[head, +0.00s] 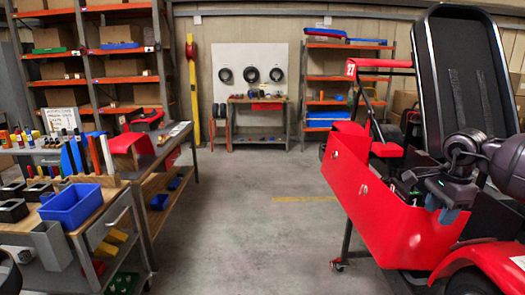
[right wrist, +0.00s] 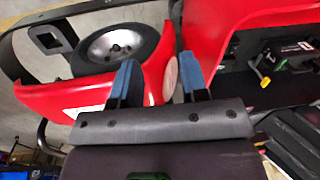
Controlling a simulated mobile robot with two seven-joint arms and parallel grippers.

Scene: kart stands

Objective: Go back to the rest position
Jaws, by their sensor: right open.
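My right gripper (head: 447,212) is at the right of the head view, in front of the red kart (head: 375,205), on its stand. In the right wrist view my right gripper (right wrist: 158,82) shows two blue-tipped fingers apart with nothing held between them. Red kart bodywork (right wrist: 85,97) and a dark wheel with a grey hub (right wrist: 115,45) lie beyond the fingers. I cannot tell whether the fingertips touch the bodywork. My left gripper is not in view.
A workbench (head: 100,220) with a blue bin (head: 72,205) and tools stands at the left. Orange shelves (head: 122,79) stand behind it. A small table (head: 257,99) is against the back wall. The middle floor (head: 250,215) is clear.

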